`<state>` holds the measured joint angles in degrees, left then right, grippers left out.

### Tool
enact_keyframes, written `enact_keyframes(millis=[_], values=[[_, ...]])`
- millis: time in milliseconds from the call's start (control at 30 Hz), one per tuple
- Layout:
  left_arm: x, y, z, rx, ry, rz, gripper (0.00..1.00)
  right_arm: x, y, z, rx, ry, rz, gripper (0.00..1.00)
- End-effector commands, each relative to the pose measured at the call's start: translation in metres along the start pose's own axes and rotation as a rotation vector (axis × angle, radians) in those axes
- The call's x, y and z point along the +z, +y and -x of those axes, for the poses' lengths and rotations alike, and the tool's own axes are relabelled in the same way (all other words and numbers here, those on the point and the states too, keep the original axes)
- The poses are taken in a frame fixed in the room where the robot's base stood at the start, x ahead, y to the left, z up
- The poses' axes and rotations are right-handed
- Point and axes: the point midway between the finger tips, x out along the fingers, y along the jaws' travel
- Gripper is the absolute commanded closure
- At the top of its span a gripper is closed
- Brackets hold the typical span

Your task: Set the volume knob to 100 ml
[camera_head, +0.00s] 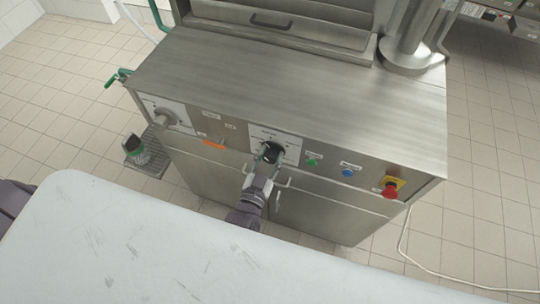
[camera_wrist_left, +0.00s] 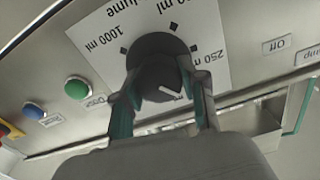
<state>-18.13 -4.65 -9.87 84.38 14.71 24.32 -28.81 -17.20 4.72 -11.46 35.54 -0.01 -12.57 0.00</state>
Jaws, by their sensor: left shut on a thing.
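The black volume knob (camera_head: 272,152) is on the machine's front panel, in the middle of a white dial plate (camera_head: 264,133). In the left wrist view the knob (camera_wrist_left: 157,68) shows upside-down labels around it: 1000 ml, 250 ml and a partly hidden one between them. A white mark on the knob's face points to the lower right in that view. No 100 ml label can be read; the gripper hides the plate's lower part there. My left gripper (camera_head: 267,163) is shut on the knob, one finger on each side. My right gripper is not in view.
Right of the knob are a green button (camera_head: 312,162), a blue button (camera_head: 348,172) and a red emergency stop (camera_head: 390,191). An orange switch (camera_head: 214,145) and another dial (camera_head: 167,117) are to the left. Door handles (camera_head: 283,183) are close below the gripper.

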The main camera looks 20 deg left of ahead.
Motion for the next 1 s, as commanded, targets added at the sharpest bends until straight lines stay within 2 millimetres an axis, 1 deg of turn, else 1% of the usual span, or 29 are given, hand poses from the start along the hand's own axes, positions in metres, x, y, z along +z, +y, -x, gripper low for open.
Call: enact_keyframes(millis=[167, 367, 567, 1000], values=[[0.0001, -0.0001, 0.0002, 0.000, 0.000, 0.028, 0.93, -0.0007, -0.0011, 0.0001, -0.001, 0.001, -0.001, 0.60], [0.0001, -0.0005, 0.0001, 0.001, 0.000, 0.124, 0.93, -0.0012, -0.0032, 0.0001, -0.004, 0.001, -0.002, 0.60], [0.0005, -0.0014, 0.0001, 0.001, 0.000, 0.287, 0.93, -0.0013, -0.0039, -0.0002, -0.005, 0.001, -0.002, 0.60], [0.0022, -0.0026, 0.0002, 0.001, -0.001, 0.706, 0.93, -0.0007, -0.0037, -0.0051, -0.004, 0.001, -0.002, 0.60]])
